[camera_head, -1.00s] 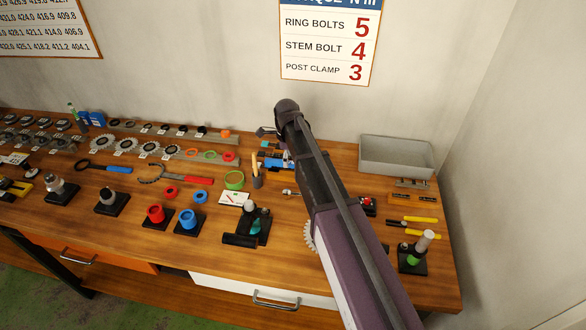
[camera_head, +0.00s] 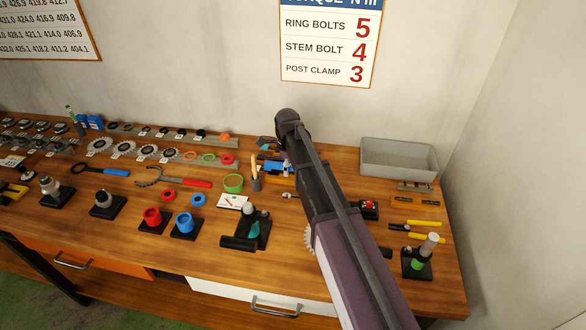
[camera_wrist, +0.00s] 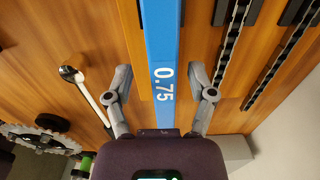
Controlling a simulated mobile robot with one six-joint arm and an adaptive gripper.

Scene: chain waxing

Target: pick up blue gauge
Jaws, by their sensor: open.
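The blue gauge (camera_wrist: 163,50) is a long flat blue bar marked 0.75 in the wrist view. It runs from the top edge down to my gripper body, which hides its near end. My gripper (camera_wrist: 160,78) is open, with one finger on each side of the gauge. Gaps of wood show between the bar and both fingers. Whether the fingers are level with the bar cannot be told. In the head view, my arm and gripper (camera_head: 289,122) hide much of that spot, where a blue piece (camera_head: 275,168) shows beside my arm.
In the wrist view, chain lengths (camera_wrist: 232,42) lie right of the gauge, and a spanner-like tool (camera_wrist: 82,85) and a toothed ring (camera_wrist: 38,138) lie left. In the head view, a grey tray (camera_head: 398,174) stands at the back right of the bench, near the wall.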

